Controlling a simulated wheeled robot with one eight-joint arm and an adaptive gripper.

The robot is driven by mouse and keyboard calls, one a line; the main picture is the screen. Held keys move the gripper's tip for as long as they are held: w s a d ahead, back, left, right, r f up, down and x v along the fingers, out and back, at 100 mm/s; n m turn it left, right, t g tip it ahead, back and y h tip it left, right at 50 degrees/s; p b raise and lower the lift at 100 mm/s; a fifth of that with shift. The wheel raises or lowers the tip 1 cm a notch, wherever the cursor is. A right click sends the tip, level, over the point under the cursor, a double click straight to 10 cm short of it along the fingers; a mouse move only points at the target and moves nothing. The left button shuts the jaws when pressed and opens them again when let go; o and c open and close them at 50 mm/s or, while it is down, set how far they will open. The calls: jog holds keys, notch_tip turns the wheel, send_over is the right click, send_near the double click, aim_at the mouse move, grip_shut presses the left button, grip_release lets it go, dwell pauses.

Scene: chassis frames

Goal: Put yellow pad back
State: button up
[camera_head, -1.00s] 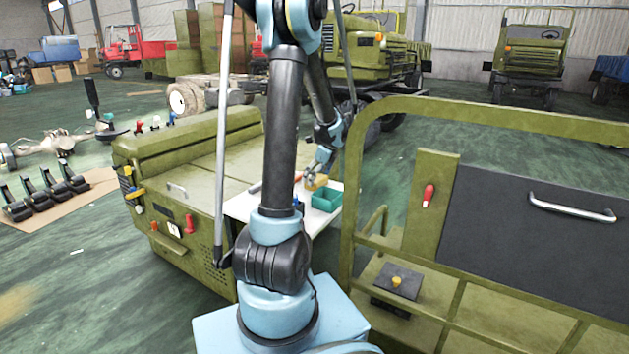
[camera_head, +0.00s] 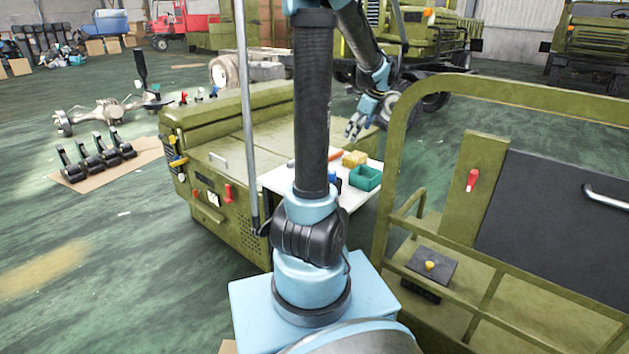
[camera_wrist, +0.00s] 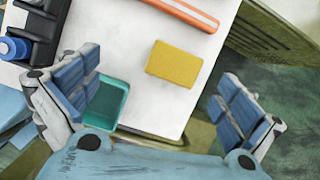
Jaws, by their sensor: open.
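The yellow pad (camera_wrist: 174,64) lies flat on the white tabletop (camera_wrist: 140,28), clear of my fingers in the wrist view. In the head view the yellow pad (camera_head: 354,158) is beside the green tray (camera_head: 366,178). My gripper (camera_head: 356,124) is above the pad and table in the head view. In the wrist view my gripper (camera_wrist: 168,108) has its two fingers spread wide with nothing between them. The green tray (camera_wrist: 107,103) shows partly behind my left finger.
An orange bar (camera_wrist: 182,12) lies beyond the pad. A black item with a blue cap (camera_wrist: 12,48) is at the table's left. A green cabinet (camera_head: 215,180) stands left of the table. A green metal frame (camera_head: 395,150) rises to its right.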

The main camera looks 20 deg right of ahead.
jog(key=s+a+n, duration=0.2)
jog(key=a+n, duration=0.2)
jog(key=a, duration=0.3)
jog(key=s+a+n, duration=0.3)
jog(key=a+n, duration=0.1)
jog(key=a, duration=0.3)
jog(key=s+a+n+g, duration=0.1)
jog(key=s+a+n, duration=0.2)
jog(key=a, duration=0.4)
jog(key=shift+s+a+n+h, duration=0.2)
jog(key=shift+n+h, duration=0.2)
jog(key=shift+n, duration=0.3)
jog(key=s+a+f+n, duration=0.4)
jog(key=s+a+n, duration=0.1)
jog(key=s+n, duration=0.2)
jog(key=s+a+f+n+h, duration=0.1)
jog(key=s+a+f+n, duration=0.4)
jog(key=s+n, duration=0.3)
jog(key=shift+s+a+f+n, duration=0.3)
jog(key=shift+a, duration=0.15)
